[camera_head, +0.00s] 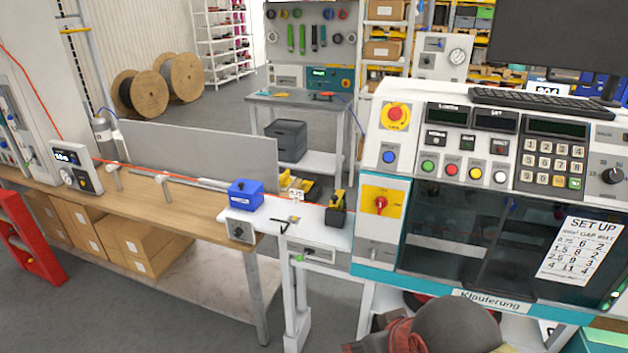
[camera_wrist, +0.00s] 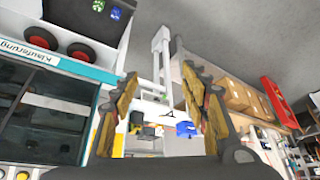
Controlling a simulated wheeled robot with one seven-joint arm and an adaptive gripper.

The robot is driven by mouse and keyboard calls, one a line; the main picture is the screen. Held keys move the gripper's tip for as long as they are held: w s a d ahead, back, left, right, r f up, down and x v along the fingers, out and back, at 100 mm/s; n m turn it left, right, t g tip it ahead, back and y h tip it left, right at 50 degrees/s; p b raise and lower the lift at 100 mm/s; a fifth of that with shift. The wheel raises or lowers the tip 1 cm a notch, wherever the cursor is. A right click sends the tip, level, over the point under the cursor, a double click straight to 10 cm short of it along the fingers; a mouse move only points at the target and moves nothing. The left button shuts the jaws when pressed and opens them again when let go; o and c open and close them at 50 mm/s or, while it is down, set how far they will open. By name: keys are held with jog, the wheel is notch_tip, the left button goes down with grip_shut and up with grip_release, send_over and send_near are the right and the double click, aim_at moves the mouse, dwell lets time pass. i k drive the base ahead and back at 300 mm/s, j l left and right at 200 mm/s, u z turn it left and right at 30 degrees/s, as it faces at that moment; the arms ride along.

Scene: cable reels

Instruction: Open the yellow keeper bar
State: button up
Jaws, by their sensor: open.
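A small black device with a yellow top part (camera_head: 337,203) stands at the right of the white bench section, beside the teal and white machine. It may carry the keeper bar, but it is too small to tell whether the bar is shut. More yellow parts (camera_head: 298,187) lie behind the bench edge, near a blue box (camera_head: 245,195). The wrist view is upside down; there a yellow part (camera_wrist: 149,131) and the blue box (camera_wrist: 186,129) show far beyond the fingers. My gripper (camera_wrist: 161,82) is open and empty, with yellow-brown pads, well away from the bench.
The machine (camera_head: 440,230) with its dark window fills the right. An orange cable (camera_head: 190,178) runs along the wooden bench (camera_head: 185,205) past a grey panel (camera_head: 200,152). Cardboard boxes (camera_head: 135,245) sit below, a red rack (camera_head: 28,240) at left. The floor in front is clear.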

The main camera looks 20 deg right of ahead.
aim_at(336, 199)
jog(key=i+j+z, duration=0.1)
jog(key=i+z, duration=0.3)
jog(key=i, duration=0.6)
